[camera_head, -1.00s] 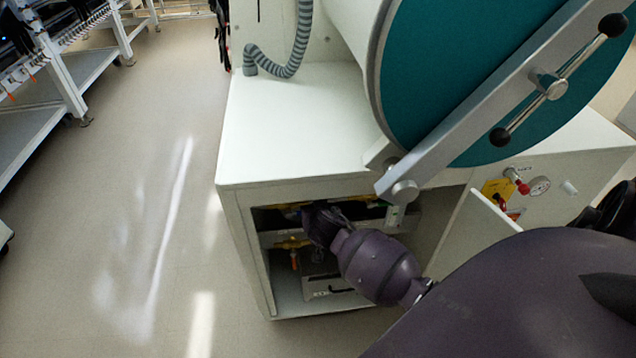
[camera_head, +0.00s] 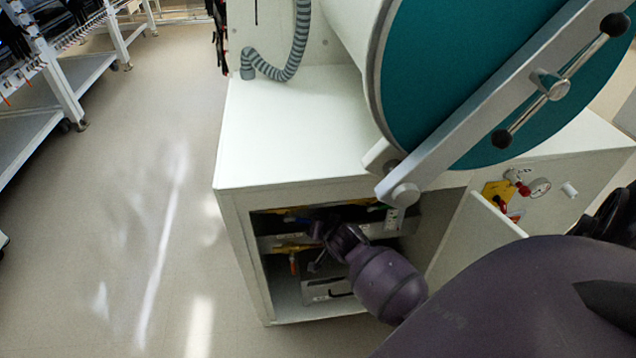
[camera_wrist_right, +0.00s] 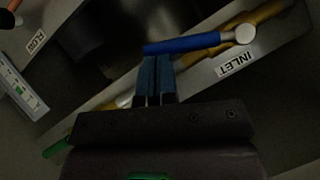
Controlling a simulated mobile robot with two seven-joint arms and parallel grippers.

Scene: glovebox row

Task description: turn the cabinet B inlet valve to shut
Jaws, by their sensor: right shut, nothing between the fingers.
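In the right wrist view, the inlet valve's blue lever (camera_wrist_right: 185,44) runs from a pale round pivot on the right to its free end on the left. It lies at a shallow angle to the yellow pipe (camera_wrist_right: 270,12). The INLET label (camera_wrist_right: 236,63) is just below the pivot. My right gripper (camera_wrist_right: 154,62) is shut and empty, its fingertips beside the lever near its free end; I cannot tell whether they touch. In the head view, my right arm reaches into the open lower cabinet (camera_head: 242,240), and its fingers are hard to make out. My left gripper is not in view.
A cabinet door (camera_head: 480,240) stands open right of the arm. The large teal round door (camera_head: 460,70) and its grey bar overhang the opening. A FLOW label (camera_wrist_right: 37,42) and a white device (camera_wrist_right: 20,88) are at left in the wrist view. Floor (camera_head: 130,200) at left is clear.

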